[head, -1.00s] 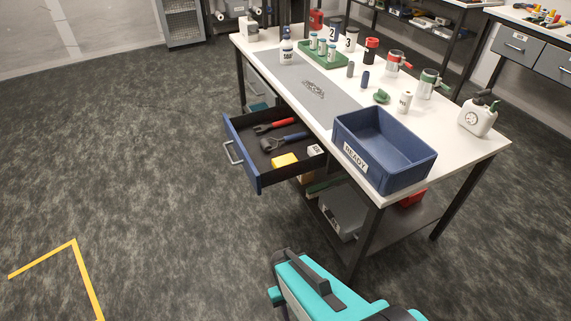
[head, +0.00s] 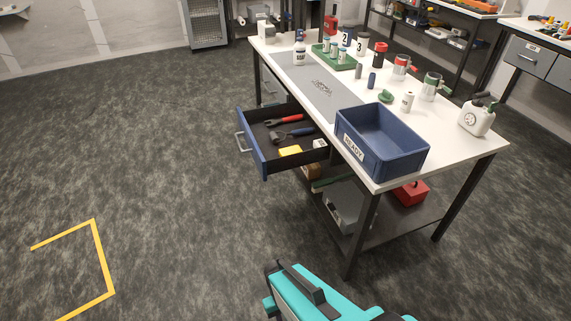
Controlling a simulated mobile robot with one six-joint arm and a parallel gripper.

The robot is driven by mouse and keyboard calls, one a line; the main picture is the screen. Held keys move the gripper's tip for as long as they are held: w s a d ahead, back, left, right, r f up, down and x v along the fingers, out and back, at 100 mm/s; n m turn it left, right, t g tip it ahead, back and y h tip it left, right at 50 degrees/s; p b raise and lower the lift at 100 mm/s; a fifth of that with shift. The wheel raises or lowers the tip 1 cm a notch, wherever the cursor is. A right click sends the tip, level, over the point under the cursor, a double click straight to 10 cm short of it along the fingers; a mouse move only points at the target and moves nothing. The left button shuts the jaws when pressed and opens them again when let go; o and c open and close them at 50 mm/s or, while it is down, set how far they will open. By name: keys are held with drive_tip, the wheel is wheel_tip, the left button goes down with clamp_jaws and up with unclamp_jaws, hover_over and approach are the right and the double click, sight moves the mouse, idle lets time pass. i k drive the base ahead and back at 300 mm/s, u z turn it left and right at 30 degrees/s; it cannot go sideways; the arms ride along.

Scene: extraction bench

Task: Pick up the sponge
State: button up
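A yellow block that looks like the sponge (head: 290,150) lies in the open blue drawer (head: 252,160), near its front right corner. In the drawer with it are a red-handled tool (head: 285,119), a dark blue-handled tool (head: 290,133) and a small white block (head: 319,144). Part of my teal and black arm shows at the bottom of the head view, apart from the bench and the drawer. My gripper's fingertips cannot be made out.
The white bench (head: 470,143) carries a blue READY bin (head: 352,149), a green tray (head: 322,57), a white jug (head: 476,118) and several bottles and cups. A lower shelf (head: 395,222) holds a red box (head: 411,190). The floor (head: 140,150) left of the drawer is clear.

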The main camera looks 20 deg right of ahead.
sight(287, 151)
drive_tip(key=u, duration=0.35)
drive_tip(key=k, duration=1)
drive_tip(key=u, duration=0.95)
drive_tip(key=i, duration=1.5)
drive_tip(key=z, duration=0.35)
drive_tip(key=i, duration=0.6)
drive_tip(key=z, duration=0.8)
drive_tip(key=i, duration=0.55)
drive_tip(key=z, duration=0.25)
